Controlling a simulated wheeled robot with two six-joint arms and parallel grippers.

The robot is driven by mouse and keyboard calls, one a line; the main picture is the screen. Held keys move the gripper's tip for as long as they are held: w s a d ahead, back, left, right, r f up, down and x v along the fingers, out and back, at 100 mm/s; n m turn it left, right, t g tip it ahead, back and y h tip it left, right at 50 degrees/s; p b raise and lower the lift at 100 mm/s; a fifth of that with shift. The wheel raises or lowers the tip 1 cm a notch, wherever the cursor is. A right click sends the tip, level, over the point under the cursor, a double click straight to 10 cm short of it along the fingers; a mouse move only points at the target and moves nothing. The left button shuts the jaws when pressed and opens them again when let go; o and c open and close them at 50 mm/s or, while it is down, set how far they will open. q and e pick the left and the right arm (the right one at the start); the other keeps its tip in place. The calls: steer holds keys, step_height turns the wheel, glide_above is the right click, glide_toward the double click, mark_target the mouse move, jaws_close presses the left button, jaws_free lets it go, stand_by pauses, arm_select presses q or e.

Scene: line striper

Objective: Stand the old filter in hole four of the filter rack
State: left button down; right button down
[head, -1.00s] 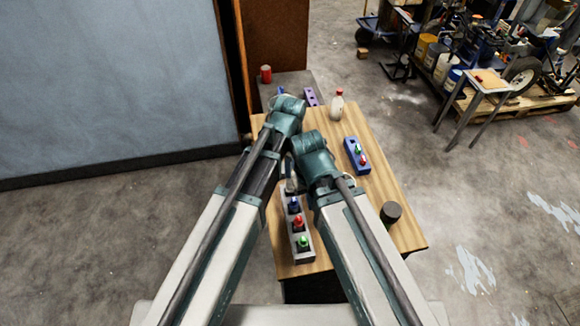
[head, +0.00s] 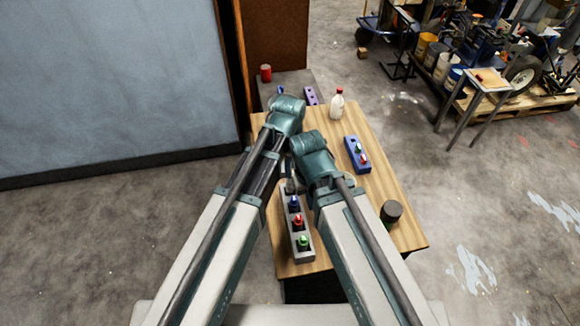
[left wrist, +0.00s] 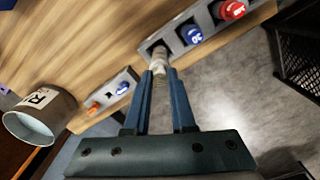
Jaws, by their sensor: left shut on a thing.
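The filter rack is a grey block (head: 306,254) at the table's near left in the head view, with blue, red and green pieces standing in it. In the left wrist view its end hole (left wrist: 157,46) shows beside the blue piece (left wrist: 191,34) and the red piece (left wrist: 231,10). My left gripper (left wrist: 162,73) is shut on the old filter (left wrist: 159,65), a pale slim piece. The filter's far end is at the end hole; I cannot tell how deep it sits.
A blue block with coloured pieces (head: 351,147), a white bottle (head: 337,106) and a dark can (head: 391,212) stand on the wooden table (head: 385,180). A red can (head: 266,73) and a purple block (head: 311,96) are beyond it. The table's right side has free room.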

arm_select(q)
steer(key=shift+f+b, duration=2.7)
steer(key=shift+f, duration=0.05)
stand_by(1.0)
steer(key=shift+c, duration=1.8)
jaws_free()
steer(key=shift+r, duration=0.15)
step_height(320, 180, up, 7)
steer(key=p, duration=0.7)
